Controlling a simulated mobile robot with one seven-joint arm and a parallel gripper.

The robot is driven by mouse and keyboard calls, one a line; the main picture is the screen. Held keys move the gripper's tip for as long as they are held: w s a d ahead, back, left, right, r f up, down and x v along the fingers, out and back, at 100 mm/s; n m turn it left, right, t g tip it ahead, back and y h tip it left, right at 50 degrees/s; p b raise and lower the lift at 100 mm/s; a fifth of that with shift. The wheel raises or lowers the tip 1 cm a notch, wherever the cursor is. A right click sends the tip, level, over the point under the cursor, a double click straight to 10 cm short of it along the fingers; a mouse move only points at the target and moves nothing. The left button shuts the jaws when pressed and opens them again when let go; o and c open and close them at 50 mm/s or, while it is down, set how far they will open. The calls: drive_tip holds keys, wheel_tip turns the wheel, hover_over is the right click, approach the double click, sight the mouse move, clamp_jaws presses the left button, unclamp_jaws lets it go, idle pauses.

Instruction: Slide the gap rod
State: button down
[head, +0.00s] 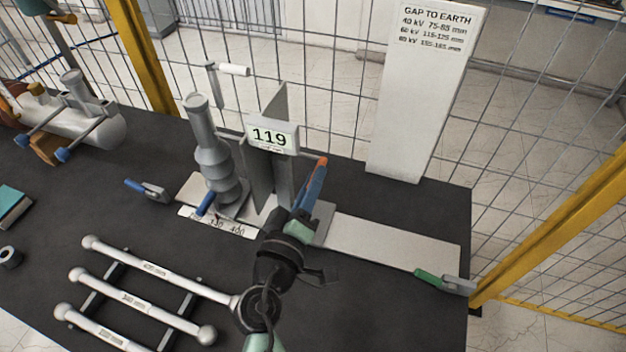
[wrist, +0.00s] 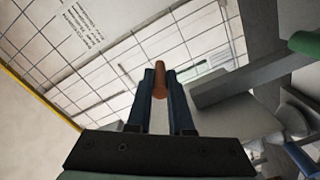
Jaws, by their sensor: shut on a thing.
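My gripper (head: 317,172) is over the bench, right of the grey upright plate and the display (head: 270,138) reading 119. In the wrist view my gripper's blue fingers (wrist: 160,88) are shut on an orange-brown rod-like piece (wrist: 160,78), apparently the gap rod's handle. Its orange end (head: 322,161) also shows at the fingertips in the head view. A grey ribbed bushing (head: 210,150) stands upright left of the plate, on a base with a printed scale (head: 215,223).
A white sign (head: 424,90) lists gap to earth: 60 kV, 115-125 mm. Three white ball-ended rods (head: 140,306) lie on a rack at front left. Green-handled (head: 430,277) and blue-handled (head: 150,190) clamps flank the base plate (head: 395,243). Mesh fencing surrounds the bench.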

drive_tip(key=s+d+p, duration=0.1)
drive_tip(key=s+d, duration=0.2)
drive_tip(key=d, duration=0.8)
drive_tip(key=shift+s+p, duration=0.3)
drive_tip(key=shift+p, duration=0.05)
drive_tip(key=c, duration=0.8)
unclamp_jaws()
drive_tip(key=b+v, duration=0.6)
drive_tip(key=v, duration=0.7)
